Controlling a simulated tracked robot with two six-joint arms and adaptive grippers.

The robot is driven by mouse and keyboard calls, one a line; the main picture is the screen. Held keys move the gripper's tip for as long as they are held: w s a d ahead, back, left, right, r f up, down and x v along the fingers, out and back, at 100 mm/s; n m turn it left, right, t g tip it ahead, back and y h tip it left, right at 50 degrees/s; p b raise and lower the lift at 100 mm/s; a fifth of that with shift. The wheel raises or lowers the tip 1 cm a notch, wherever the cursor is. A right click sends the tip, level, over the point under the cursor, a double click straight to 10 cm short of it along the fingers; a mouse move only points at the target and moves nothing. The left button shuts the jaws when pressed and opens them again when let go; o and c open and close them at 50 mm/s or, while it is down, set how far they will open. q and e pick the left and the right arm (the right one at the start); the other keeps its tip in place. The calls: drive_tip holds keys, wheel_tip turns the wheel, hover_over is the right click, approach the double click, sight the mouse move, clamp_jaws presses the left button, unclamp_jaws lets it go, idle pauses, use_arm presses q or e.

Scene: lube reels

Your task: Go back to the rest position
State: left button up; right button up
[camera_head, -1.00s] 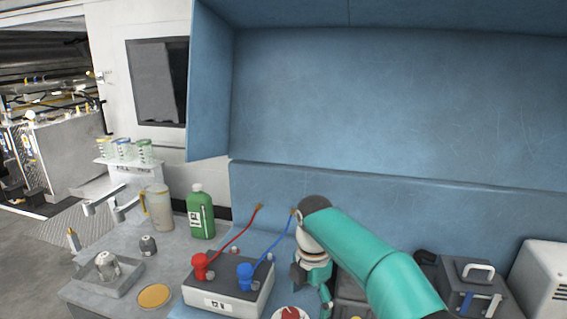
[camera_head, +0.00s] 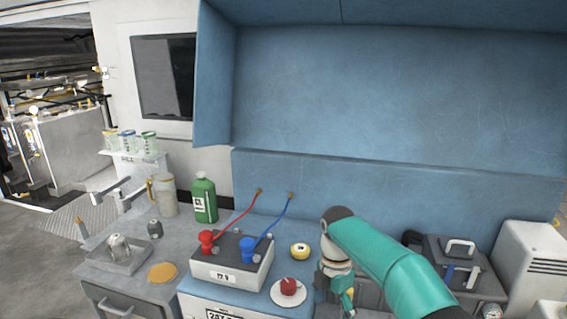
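My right arm (camera_head: 395,265) comes in from the lower right, teal with a dark joint cap. Its gripper (camera_head: 342,298) points down beside the white dish (camera_head: 272,293) with a red knob (camera_head: 288,285). The gripper is small and partly hidden by its own wrist; I cannot tell whether its fingers are open or shut. No held object is visible. My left arm and gripper are out of view. A grey box (camera_head: 222,272) carries a red handle (camera_head: 207,240) and a blue handle (camera_head: 247,248), each with a hose rising to the blue wall.
A yellow-rimmed round item (camera_head: 300,251) lies on the bench left of my wrist. A green bottle (camera_head: 204,201), a pitcher (camera_head: 165,197) and a grey tray (camera_head: 118,262) stand to the left. A dark case (camera_head: 452,262) and a white unit (camera_head: 530,262) are at the right.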

drive_tip(key=s+d+f+m+g+y, duration=0.1)
drive_tip(key=s+d+f+m+g, duration=0.15)
drive_tip(key=s+f, duration=0.5)
drive_tip(key=s+d+f+m+g+y, duration=0.1)
drive_tip(key=s+d+f+m, duration=0.3)
drive_tip(key=f, duration=0.6)
drive_tip(key=s+a+f+m+t+y, duration=0.1)
drive_tip(key=s+a+f+m+t, duration=0.1)
drive_tip(key=s+f+m, duration=0.3)
drive_tip(key=s+a+f+m+t+y, duration=0.1)
drive_tip(key=s+a+f+m+t, duration=0.2)
drive_tip(key=s+m, duration=0.9)
wheel_tip(320, 180, down, 2)
drive_tip(key=m, duration=0.2)
drive_tip(key=shift+s+a+m, duration=0.25)
drive_tip(key=shift+a+m, duration=0.05)
drive_tip(key=shift+m, duration=0.05)
drive_tip(key=shift+f, duration=0.1)
